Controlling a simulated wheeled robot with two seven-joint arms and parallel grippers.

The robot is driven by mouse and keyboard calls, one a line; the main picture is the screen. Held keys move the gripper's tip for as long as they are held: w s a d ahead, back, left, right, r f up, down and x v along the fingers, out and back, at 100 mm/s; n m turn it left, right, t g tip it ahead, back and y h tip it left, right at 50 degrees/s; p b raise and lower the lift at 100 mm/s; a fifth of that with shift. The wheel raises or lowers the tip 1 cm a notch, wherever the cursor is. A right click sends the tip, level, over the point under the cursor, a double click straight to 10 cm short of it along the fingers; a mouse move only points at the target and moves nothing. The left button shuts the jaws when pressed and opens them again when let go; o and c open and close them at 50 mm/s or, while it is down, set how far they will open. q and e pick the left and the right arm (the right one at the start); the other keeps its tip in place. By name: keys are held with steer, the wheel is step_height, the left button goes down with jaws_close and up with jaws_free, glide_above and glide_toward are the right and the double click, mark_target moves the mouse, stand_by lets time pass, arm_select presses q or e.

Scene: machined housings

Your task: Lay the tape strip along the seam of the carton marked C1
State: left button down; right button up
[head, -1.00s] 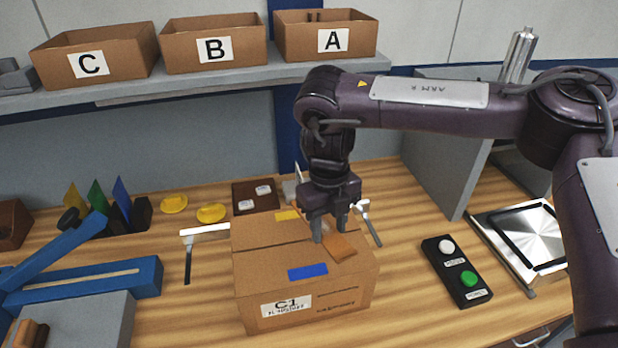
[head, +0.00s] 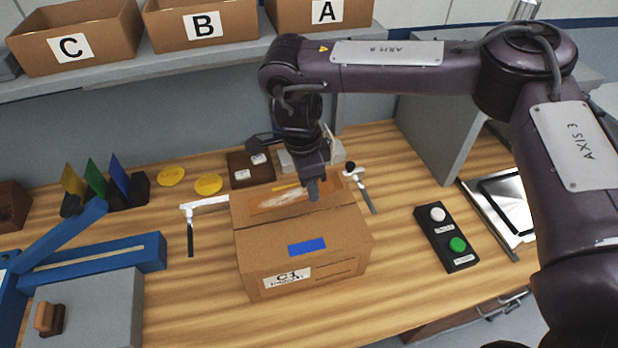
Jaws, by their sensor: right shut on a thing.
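The carton marked C1 (head: 260,256) stands closed on the bench, its label on the front face. Its seam runs left to right across the top, and a blue patch (head: 307,246) is on the top in front of it. An orange-brown, partly shiny tape strip (head: 277,203) shows over the rear part of the carton top, behind the seam in this view. My right gripper (head: 313,192) is shut on the strip near its right end, jaws pointing down. I cannot tell whether the strip touches the carton. My left gripper is not in view.
T-shaped tools lie left (head: 190,228) and right (head: 362,190) of the carton. A button box (head: 446,238) stands further right. A blue-armed device (head: 90,278) is at left. Bins C, B and A stand on the shelf behind. Bench front of the carton is clear.

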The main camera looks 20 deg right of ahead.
steer(key=shift+f+b, duration=1.9)
steer(key=shift+f, duration=1.45)
steer(key=o, duration=1)
steer(key=shift+o, duration=0.2)
steer(key=shift+a+r+b, duration=0.2)
steer(key=shift+r+b, duration=0.1)
steer(key=shift+r, duration=1.65)
steer(key=shift+a+r+b, duration=0.15)
steer(key=shift+r+b, duration=0.1)
steer(key=shift+r, duration=1.7)
